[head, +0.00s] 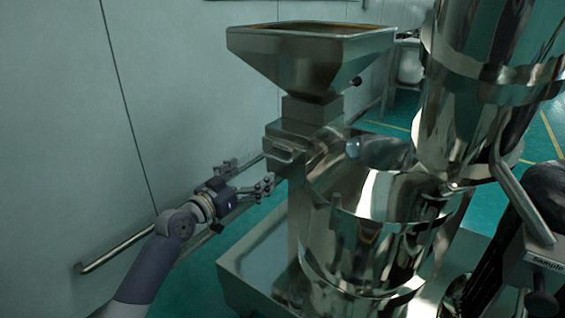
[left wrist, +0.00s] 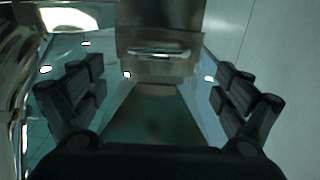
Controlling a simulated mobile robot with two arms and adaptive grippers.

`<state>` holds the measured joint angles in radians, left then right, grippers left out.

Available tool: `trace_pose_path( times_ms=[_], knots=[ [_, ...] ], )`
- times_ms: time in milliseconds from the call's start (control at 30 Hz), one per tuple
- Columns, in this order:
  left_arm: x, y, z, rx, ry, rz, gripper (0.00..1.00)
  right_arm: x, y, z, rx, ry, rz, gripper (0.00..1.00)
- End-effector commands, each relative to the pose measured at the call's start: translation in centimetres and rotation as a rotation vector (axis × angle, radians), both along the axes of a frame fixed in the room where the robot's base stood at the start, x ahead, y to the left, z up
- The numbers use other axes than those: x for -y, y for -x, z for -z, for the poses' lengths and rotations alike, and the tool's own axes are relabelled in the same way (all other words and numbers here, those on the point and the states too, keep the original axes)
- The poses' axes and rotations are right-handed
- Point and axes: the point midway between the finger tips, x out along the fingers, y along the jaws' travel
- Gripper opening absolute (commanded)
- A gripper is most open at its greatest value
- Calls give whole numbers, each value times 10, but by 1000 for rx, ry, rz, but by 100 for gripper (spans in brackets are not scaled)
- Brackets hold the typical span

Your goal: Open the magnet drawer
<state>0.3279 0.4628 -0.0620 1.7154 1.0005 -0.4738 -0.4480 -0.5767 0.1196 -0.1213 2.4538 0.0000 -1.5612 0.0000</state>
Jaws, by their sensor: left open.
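The magnet drawer (head: 286,147) is a steel box front with a bar handle, set below the square hopper. It looks shut. In the left wrist view the drawer's handle (left wrist: 158,54) shows ahead, near the top middle between the fingers. My left gripper (head: 249,177) is open and empty, to the left of the drawer and a little lower, apart from the handle. Its two fingers also show at either side in the left wrist view (left wrist: 160,100). My right gripper does not show clearly; a dark arm part is at the right edge of the head view.
The steel hopper (head: 310,58) stands above the drawer. The round polished sieve body (head: 370,220) is right of it, with a tall steel cylinder (head: 475,90) behind. A wall (head: 60,130) with a low rail (head: 115,250) bounds the left side. Green floor lies between.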

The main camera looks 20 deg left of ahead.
Motion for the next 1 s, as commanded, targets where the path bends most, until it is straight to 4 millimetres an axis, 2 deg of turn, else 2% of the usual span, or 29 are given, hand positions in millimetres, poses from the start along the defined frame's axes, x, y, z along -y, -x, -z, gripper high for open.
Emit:
trace_pose_path(
  times_ms=[200, 400, 600, 800, 1000],
  knots=[
    [11, -27, 0, 0, 4, 1, 93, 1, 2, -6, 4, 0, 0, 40],
    [23, -63, 1, -1, 4, 0, 93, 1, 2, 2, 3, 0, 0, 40],
    [31, -87, 2, -3, 3, -1, 93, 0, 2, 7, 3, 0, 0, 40],
    [36, -98, 1, -3, 2, 0, 93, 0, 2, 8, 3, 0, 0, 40],
    [36, -99, 1, -4, 1, -1, 93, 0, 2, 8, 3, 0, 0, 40]
  ],
)
